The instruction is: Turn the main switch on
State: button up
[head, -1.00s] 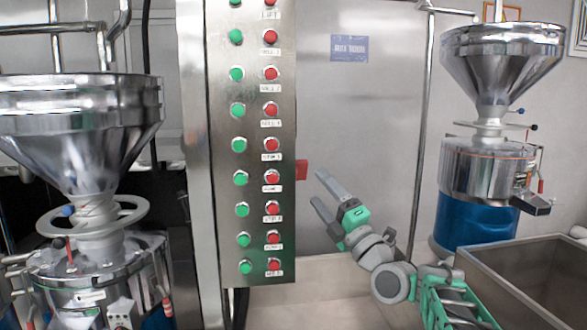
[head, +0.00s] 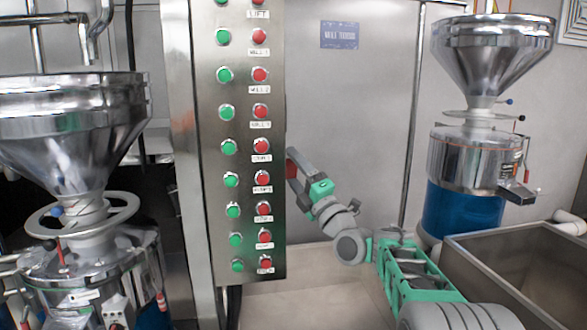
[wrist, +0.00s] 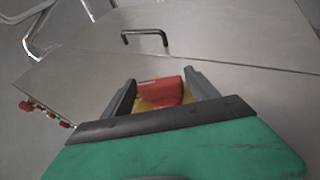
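The main switch is a red handle on a yellow plate, on the right side face of the control panel. In the wrist view the red switch handle (wrist: 168,92) lies between the two fingers of my gripper (wrist: 160,84). The right finger is close to it; I cannot tell if it touches. A gap shows on the left. In the head view the red switch (head: 291,168) is partly hidden by my gripper (head: 290,165), whose fingers are apart around it.
The control panel (head: 240,265) carries rows of green and red push buttons. Silver hopper grinders stand at left (head: 75,110) and right (head: 485,55). A metal bin (head: 515,235) is at the lower right. A black door handle (wrist: 145,33) shows in the wrist view.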

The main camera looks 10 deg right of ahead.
jog(key=c, duration=1.1)
jog(key=shift+c, duration=0.2)
jog(key=shift+f+b, duration=0.2)
jog(key=shift+b, duration=0.8)
jog(key=shift+f+g+b, duration=0.1)
jog(key=shift+g+b, duration=0.2)
jog(key=shift+b, duration=0.5)
jog(key=m+b, duration=0.1)
jog(key=b, duration=0.1)
jog(key=shift+g+h+b, duration=0.3)
jog(key=shift+h, duration=0.1)
jog(key=shift+r+m+g+h, duration=0.45)
jog(key=shift+m+g+h, duration=0.15)
jog(key=shift+g, duration=0.2)
jog(key=shift+w+m+g+h+p, duration=0.1)
jog(key=shift+m+g+h+p, duration=0.25)
jog(key=shift+p, duration=0.25)
jog(key=shift+g+p, duration=0.35)
jog(key=shift+g, duration=0.2)
jog(key=shift+f, duration=0.1)
